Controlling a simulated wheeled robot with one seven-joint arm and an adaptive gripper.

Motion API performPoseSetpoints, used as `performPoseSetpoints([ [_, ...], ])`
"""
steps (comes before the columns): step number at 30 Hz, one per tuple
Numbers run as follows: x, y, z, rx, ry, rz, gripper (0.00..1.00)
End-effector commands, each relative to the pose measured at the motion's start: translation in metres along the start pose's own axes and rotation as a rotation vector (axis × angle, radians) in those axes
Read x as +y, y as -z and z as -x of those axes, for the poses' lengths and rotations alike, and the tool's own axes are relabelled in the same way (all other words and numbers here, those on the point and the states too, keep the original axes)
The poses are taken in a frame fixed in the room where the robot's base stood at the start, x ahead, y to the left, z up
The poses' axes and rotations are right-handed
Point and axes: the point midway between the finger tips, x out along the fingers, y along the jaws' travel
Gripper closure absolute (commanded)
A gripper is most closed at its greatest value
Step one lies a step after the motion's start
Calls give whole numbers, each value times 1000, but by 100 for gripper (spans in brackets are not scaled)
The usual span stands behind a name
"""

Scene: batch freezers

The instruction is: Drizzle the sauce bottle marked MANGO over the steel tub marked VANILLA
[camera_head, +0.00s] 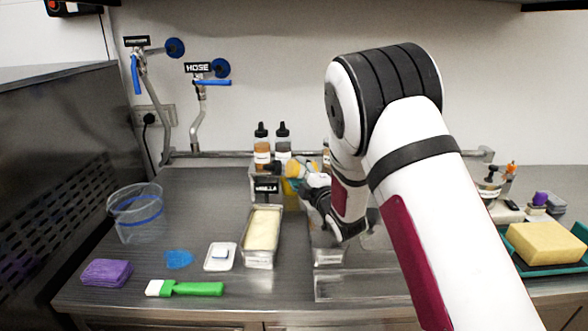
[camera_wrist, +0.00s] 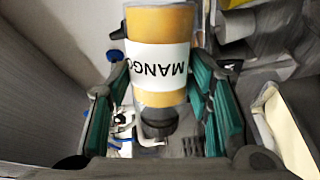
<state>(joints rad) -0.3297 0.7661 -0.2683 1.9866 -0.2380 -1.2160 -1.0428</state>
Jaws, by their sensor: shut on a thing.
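The sauce bottle marked MANGO (camera_wrist: 158,85) is orange-yellow with a white label and a dark cap. My gripper (camera_wrist: 158,115) is shut on it, a green-padded finger on each side. In the head view the bottle (camera_head: 293,169) lies tilted near horizontal, its dark cap toward the left. My gripper (camera_head: 310,182) there is partly hidden by my arm. The steel tub (camera_head: 258,265) holds pale cream and stands left of and in front of the gripper. A black sign reading VANILLA (camera_head: 266,188) stands at its back end. Pale cream in a tub (camera_wrist: 288,130) shows at right in the wrist view.
Two sauce bottles (camera_head: 283,141) with dark caps stand behind the sign. A yellow sponge (camera_head: 545,243) sits on a green tray at right. My arm hides the middle-right counter.

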Motion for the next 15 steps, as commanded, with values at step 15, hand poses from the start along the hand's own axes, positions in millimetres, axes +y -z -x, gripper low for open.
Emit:
performPoseSetpoints([
  [15,-14,6,1,4,-3,684,83],
])
